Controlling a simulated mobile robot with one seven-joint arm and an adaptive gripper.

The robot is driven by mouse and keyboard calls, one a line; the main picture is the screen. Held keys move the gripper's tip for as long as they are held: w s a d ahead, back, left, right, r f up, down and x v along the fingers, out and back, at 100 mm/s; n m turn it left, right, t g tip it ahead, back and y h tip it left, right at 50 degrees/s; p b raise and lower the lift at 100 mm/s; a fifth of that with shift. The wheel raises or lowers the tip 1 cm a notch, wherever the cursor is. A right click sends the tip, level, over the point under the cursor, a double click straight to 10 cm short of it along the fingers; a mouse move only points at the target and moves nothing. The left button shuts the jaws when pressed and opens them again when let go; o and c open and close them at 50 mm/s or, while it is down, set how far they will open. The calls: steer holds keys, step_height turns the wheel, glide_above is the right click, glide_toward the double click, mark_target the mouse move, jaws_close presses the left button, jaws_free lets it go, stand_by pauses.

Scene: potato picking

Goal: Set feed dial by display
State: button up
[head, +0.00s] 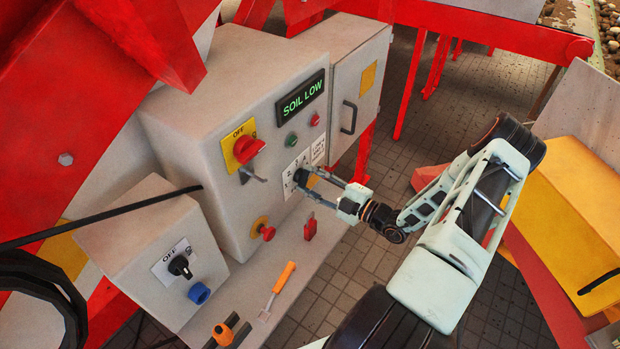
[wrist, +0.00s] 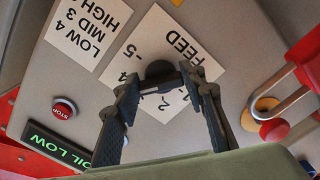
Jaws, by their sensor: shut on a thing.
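The feed dial is a small black knob (wrist: 158,69) on a white plate (wrist: 178,50) marked FEED with numbers around it, several partly covered. My gripper (head: 304,178) reaches the grey control box from the right; in the wrist view my gripper (wrist: 161,80) has its fingers closed around the knob. Which number the knob points to cannot be told. The display (head: 303,94) reads SOIL LOW in green letters. A white card (wrist: 87,32) beside the plate reads LOW 4, MID 3 and HIGH, with the last number cut off.
Near the dial are a red stop button (head: 314,119), a green button (head: 291,139), a red rotary switch (head: 249,149), a red emergency button (head: 267,231) and a red padlock (head: 310,229). An orange-handled tool (head: 284,277) lies on the shelf below. A smaller box (head: 145,250) stands left.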

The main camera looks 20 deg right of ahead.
steer(key=shift+m, duration=1)
steer(key=o, duration=1.2)
steer(key=shift+c, duration=0.2)
steer(key=v, duration=1.2)
steer(key=shift+a, duration=0.1)
